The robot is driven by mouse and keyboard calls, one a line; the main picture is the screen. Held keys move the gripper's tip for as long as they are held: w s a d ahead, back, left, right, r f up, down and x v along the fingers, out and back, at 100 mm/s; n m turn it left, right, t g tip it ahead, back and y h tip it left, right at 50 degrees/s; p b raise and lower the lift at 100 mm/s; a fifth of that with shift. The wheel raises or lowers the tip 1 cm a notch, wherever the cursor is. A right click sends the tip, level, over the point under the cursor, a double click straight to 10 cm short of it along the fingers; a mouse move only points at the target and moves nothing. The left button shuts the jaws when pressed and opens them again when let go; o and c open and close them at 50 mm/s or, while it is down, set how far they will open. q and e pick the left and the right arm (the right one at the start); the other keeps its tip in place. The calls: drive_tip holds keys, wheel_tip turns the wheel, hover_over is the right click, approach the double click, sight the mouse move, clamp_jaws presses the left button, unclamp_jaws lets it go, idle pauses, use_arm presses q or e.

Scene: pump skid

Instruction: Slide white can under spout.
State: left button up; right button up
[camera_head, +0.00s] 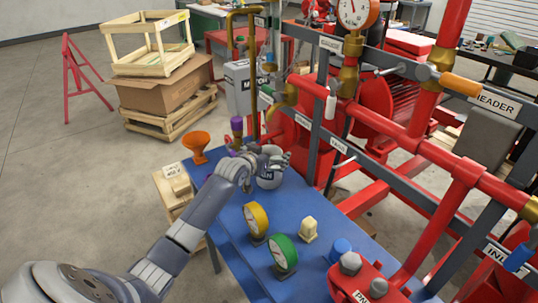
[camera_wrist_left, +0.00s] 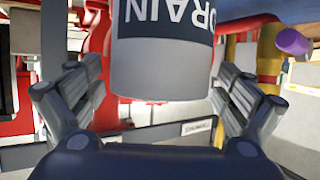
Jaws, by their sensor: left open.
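The white can (camera_head: 268,181) stands on the blue bench top (camera_head: 228,213), with a dark label band. In the left wrist view the can (camera_wrist_left: 165,72) shows close up, its label reading "DRAIN" upside down. My left gripper (camera_head: 270,160) is at the can and partly covers it. In the wrist view the left gripper's fingers (camera_wrist_left: 158,85) are open, one on each side of the can, with gaps visible. A curved brass fitting (camera_head: 287,93), possibly the spout, is on the skid above and behind the can. My right gripper is not in view.
An orange funnel (camera_head: 196,145) stands left of the can. Red and grey skid pipes (camera_head: 395,132) rise along the right side.

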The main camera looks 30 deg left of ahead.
use_arm(q)
drive_tip(key=v, duration=1.2)
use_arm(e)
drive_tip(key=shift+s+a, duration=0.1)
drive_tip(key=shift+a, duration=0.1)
use_arm(q)
drive_tip(key=shift+d, duration=0.1)
idle(0.3)
